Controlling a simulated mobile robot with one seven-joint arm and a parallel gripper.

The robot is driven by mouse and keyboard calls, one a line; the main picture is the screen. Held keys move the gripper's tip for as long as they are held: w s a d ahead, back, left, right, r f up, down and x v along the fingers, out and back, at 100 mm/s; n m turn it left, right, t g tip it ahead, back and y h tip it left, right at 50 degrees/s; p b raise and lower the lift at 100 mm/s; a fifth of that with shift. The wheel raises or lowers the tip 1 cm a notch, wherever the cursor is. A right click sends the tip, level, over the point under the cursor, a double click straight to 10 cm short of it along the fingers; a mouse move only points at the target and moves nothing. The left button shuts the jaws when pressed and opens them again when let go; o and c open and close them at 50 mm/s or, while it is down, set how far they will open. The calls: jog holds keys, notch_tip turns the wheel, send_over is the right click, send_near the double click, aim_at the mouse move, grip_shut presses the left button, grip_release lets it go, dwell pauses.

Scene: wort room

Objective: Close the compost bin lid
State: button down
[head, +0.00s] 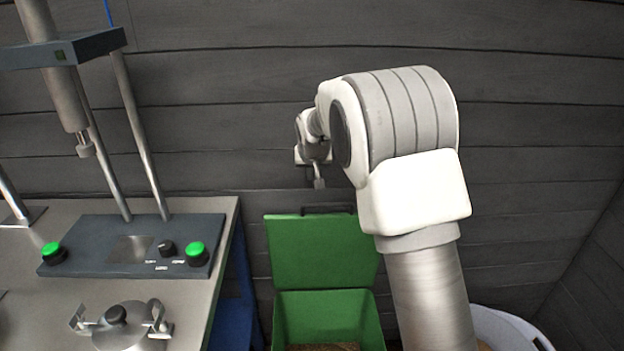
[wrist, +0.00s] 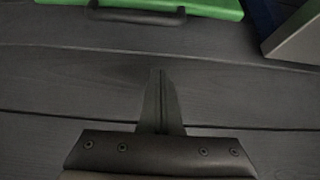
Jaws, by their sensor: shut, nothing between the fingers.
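The green compost bin (head: 327,309) stands on the floor right of the table, with brown material inside at the bottom. Its green lid (head: 320,252) is open and stands upright at the back, near the plank wall. A dark handle (head: 329,209) runs along the lid's top edge. In the wrist view, a strip of the green lid (wrist: 208,7) and the dark handle (wrist: 136,17) show at the top. My gripper (head: 319,184) is above the lid's top edge, apart from the handle. In the wrist view, my gripper (wrist: 160,75) is shut and empty, in front of the wall.
A metal table (head: 190,297) stands at left, with a press (head: 135,245) that has green buttons and a lidded metal vessel (head: 122,325). A blue object (head: 237,305) is between table and bin. A white round container (head: 505,327) is at lower right. The plank wall (head: 220,100) closes off the back.

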jog(key=x, duration=0.8)
jog(key=shift+f, duration=0.15)
jog(key=shift+s+f+b, duration=0.2)
jog(key=shift+s, duration=0.75)
jog(key=shift+s+f+b, duration=0.15)
jog(key=shift+s+f, duration=0.05)
jog(key=shift+s, duration=0.8)
jog(key=shift+s, duration=0.1)
